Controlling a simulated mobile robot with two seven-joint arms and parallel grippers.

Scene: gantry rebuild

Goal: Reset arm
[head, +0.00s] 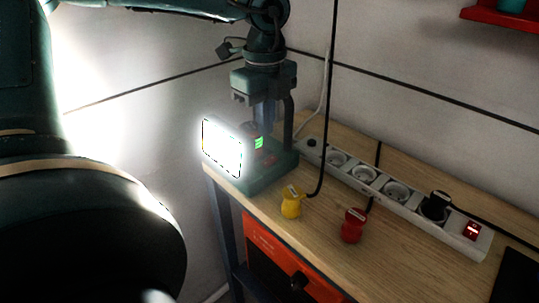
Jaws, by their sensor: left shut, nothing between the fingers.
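My left gripper (264,112) hangs fingers-down at the end of my left arm, which enters along the top of the head view. It is shut with nothing seen between its fingers. It is over or just behind a dark green device (262,181) at the table's far left corner, partly hiding it; I cannot tell whether they touch. The device has a bright white lit panel (222,147) and a small green display. My right gripper is not in view.
The wooden table (390,262) bears a yellow plug (291,204), a red plug (352,226) and a white power strip (368,186) with a black plug (434,207) inserted. A black cable hangs by the yellow plug. An orange unit (275,250) sits below; a red shelf (500,17) is upper right.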

